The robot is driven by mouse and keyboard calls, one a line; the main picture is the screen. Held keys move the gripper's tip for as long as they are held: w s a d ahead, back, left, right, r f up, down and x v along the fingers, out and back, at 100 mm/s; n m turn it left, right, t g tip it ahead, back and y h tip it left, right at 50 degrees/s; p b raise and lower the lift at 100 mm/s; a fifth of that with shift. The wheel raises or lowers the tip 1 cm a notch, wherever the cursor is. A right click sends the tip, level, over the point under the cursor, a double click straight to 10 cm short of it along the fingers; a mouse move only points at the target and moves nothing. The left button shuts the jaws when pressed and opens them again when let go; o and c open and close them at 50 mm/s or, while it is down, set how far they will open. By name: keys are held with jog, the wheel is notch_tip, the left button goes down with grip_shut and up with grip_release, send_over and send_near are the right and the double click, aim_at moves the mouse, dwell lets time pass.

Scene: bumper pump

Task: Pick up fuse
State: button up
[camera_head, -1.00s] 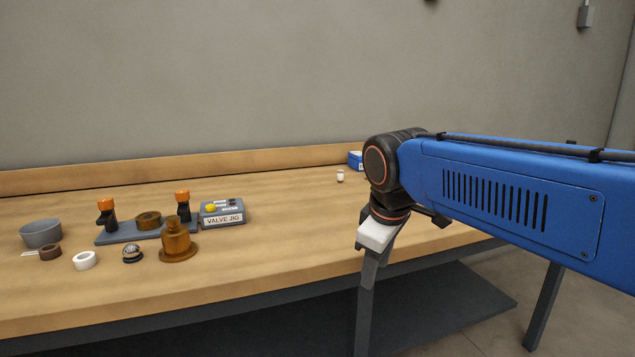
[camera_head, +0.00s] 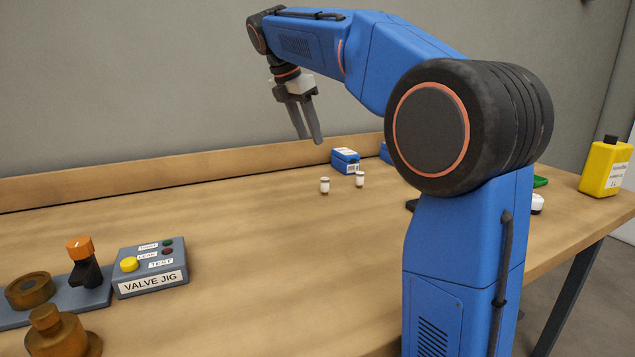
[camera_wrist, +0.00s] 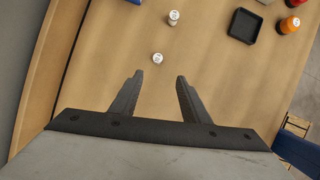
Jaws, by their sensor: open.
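Two small white cylinders with dark bands, which look like fuses, stand upright on the wooden table: a nearer fuse (camera_head: 325,186) and another fuse (camera_head: 360,179) to its right. In the wrist view, one fuse (camera_wrist: 158,58) appears just beyond the gap between my fingertips, and the other fuse (camera_wrist: 173,18) is farther up. My gripper (camera_head: 308,139) is open and empty, pointing down above the table's back part. Its two fingers also show in the wrist view (camera_wrist: 159,77), with nothing between them.
A blue box (camera_head: 345,160) stands behind the fuses. The wrist view shows a black tray (camera_wrist: 244,27) and an orange-topped item (camera_wrist: 289,25) to the right. The valve jig box (camera_head: 151,268) is at front left; a yellow bottle (camera_head: 605,167) is at far right. The middle tabletop is clear.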

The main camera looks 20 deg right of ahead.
aim_at(324, 179)
jog(key=x, duration=1.7)
jog(key=shift+w+f, duration=0.1)
jog(key=shift+w, duration=0.15)
grip_shut()
